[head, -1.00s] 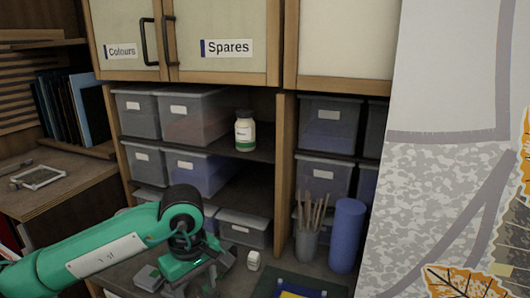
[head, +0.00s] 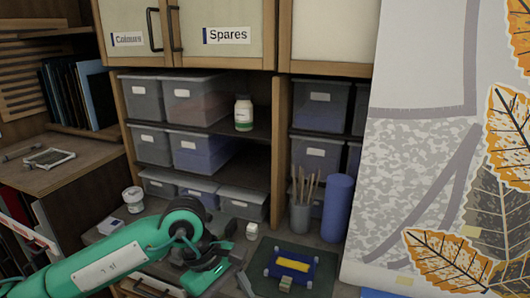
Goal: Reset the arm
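My green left arm comes in from the lower left in the head view. Its gripper (head: 218,273) is low over the counter, left of the blue frame. Its fingers are partly hidden by the wrist and seen at an angle, so I cannot tell whether it is open or shut. I see nothing clearly held in it. My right gripper is not in view.
A white bottle (head: 243,113) stands on the shelf. A small white jar (head: 252,231), a brush pot (head: 301,206), a blue cylinder (head: 337,208) and a blue frame with a yellow bar (head: 293,265) are on the counter. A white tub (head: 133,199) stands behind my arm.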

